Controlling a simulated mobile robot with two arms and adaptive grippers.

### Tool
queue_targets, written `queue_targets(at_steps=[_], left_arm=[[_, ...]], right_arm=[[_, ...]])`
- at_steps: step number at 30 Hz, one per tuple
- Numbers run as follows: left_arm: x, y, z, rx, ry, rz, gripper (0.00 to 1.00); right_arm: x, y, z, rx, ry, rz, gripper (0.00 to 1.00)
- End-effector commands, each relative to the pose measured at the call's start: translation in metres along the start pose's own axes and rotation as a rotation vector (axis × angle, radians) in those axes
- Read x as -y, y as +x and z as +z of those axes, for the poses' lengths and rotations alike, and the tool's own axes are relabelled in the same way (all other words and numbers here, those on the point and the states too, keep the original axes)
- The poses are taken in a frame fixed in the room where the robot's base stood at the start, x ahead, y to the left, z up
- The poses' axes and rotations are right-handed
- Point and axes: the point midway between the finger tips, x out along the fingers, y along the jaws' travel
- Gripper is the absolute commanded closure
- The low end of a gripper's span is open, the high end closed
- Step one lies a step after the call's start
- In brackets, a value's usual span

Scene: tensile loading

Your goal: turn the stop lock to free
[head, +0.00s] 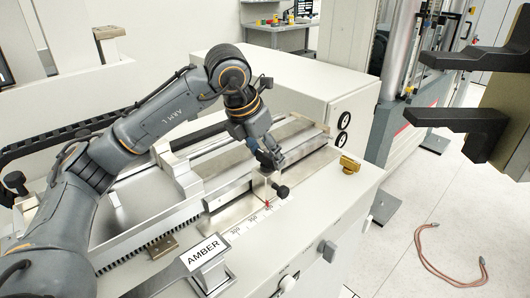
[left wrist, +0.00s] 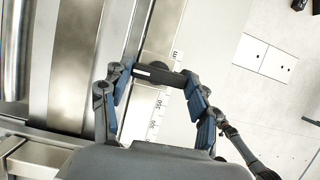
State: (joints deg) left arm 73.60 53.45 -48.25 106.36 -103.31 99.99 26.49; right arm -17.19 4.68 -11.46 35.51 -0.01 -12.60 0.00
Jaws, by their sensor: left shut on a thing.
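My left gripper (head: 270,166) reaches down over the scale on the machine's top. In the left wrist view its fingers (left wrist: 160,79) are shut on a short black bar, which I take to be the stop lock (left wrist: 156,73). The bar lies across the picture between the finger pads, above the scale. In the head view a black knob (head: 282,191) shows just below the fingertips, beside a red pointer; its turned position cannot be read. A small label (left wrist: 176,55) by the bar shows only an "E".
The printed scale (head: 252,219) runs along the machine's top. A grey lever with an AMBER label (head: 204,252) stands in front. A brass piece (head: 349,164) sits to the right. Two dark prongs (head: 459,125) jut in at the right edge. A reddish cable (head: 427,262) lies on the floor.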

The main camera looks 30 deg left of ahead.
Motion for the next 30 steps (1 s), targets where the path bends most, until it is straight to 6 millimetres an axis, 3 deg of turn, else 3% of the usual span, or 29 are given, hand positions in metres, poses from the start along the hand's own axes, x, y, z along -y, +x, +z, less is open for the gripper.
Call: queue_targets(at_steps=[7, 8, 10, 11, 23, 30], left_arm=[[0.001, 0.002, -0.002, -0.008, -0.002, -0.001, 0.71], [0.001, 0.002, -0.002, -0.008, -0.002, -0.001, 0.34], [0.000, 0.002, -0.002, -0.007, -0.001, -0.001, 0.19], [0.000, 0.002, -0.002, -0.006, -0.001, -0.001, 0.17], [0.000, -0.005, 0.000, 0.001, 0.000, 0.000, 0.17], [0.000, -0.047, 0.001, 0.004, -0.001, 0.001, 0.17]], right_arm=[[0.000, 0.000, 0.000, 0.000, 0.000, 0.000, 0.17], [0.000, 0.000, 0.000, 0.000, 0.000, 0.000, 0.17], [0.000, 0.000, 0.000, 0.000, 0.000, 0.000, 0.17], [0.000, 0.000, 0.000, 0.000, 0.000, 0.000, 0.17], [0.002, 0.000, 0.000, 0.000, 0.001, -0.002, 0.17], [0.002, 0.000, 0.000, 0.000, 0.001, -0.002, 0.17]])
